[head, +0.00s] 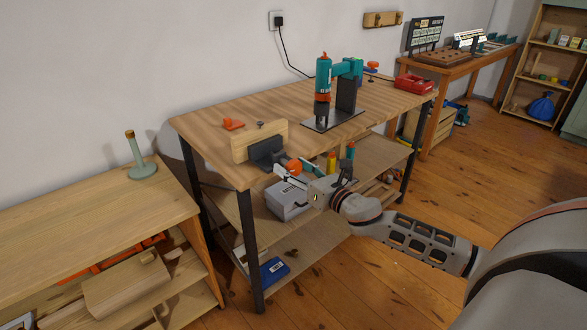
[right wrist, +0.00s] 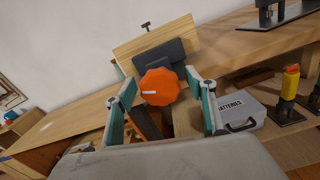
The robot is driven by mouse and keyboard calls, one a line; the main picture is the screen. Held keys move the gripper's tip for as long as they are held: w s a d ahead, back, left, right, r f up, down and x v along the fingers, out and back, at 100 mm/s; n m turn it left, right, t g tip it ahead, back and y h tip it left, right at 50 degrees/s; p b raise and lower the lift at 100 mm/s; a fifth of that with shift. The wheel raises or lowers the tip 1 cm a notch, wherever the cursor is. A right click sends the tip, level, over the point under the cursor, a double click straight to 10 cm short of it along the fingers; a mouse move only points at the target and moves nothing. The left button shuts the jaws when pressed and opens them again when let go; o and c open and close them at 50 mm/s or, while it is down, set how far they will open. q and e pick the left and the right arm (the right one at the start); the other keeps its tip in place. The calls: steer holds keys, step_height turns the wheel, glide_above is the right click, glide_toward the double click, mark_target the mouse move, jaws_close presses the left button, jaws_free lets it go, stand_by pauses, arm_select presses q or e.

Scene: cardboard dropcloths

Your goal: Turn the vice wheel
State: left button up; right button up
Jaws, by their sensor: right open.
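The vice wheel (head: 295,166) is a round orange knob at the front edge of the workbench, on the dark grey vice (head: 266,151). In the right wrist view the wheel (right wrist: 160,90) has a lobed rim and a white mark pointing left. A wooden board (right wrist: 152,44) stands upright at the vice's dark jaw. My right gripper (head: 287,175) is open just in front of the wheel. In the right wrist view its fingers lie left and right of the wheel; I cannot tell whether they touch it. My left gripper is not in view.
A teal and orange drill press (head: 346,85) stands farther back on the bench (head: 215,130). A low wooden cabinet (head: 60,220) is at left. The floor in front is clear.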

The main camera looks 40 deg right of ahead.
steer(key=c, duration=1.1)
